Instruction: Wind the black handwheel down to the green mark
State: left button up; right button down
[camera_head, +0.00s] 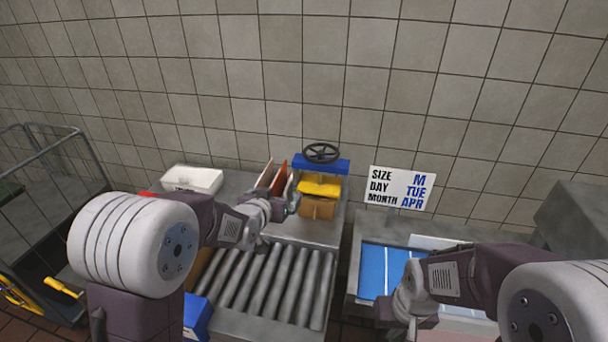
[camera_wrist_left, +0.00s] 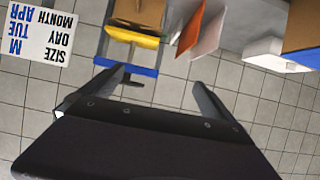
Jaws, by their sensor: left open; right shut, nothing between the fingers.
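The black handwheel (camera_head: 321,152) sits on top of a blue crossbeam (camera_head: 320,165) at the back of the conveyor bench. In the left wrist view, which is upside down, the blue crossbeam (camera_wrist_left: 126,66) shows, with a small dark part at it that may be the wheel. I cannot make out a green mark. My left gripper (camera_head: 292,192) is in front of and left of the wheel, apart from it. Its fingers (camera_wrist_left: 160,80) are open and empty in the left wrist view. My right arm reaches in at lower right; its fingers are not visible.
A yellow block (camera_head: 318,188) and a brown box (camera_head: 317,208) are under the crossbeam. Upright orange and pale boards (camera_head: 279,180) stand left of it, near my left gripper. A white bin (camera_head: 192,179) is further left. A sign (camera_head: 401,188) stands right. Rollers (camera_head: 270,285) lie in front.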

aim_at(316, 163)
pick_arm(q)
jog(key=w+d+t+h, duration=0.1)
jog(key=w+d, duration=0.2)
jog(key=w, duration=0.1)
jog(key=w+d+r+m+t+h+b, duration=0.1)
jog(key=w+d+t, duration=0.1)
jog(key=w+d, duration=0.2)
jog(key=w+d+t+h+b, duration=0.1)
jog(key=w+d, duration=0.2)
jog(key=w, duration=0.3)
jog(key=shift+w+d+r+m, duration=0.2)
jog(key=shift+d+r+m, duration=0.05)
jog(key=shift+d+m, duration=0.05)
pick_arm(e)
notch_tip(316, 163, down, 4)
jog(key=shift+r, duration=0.25)
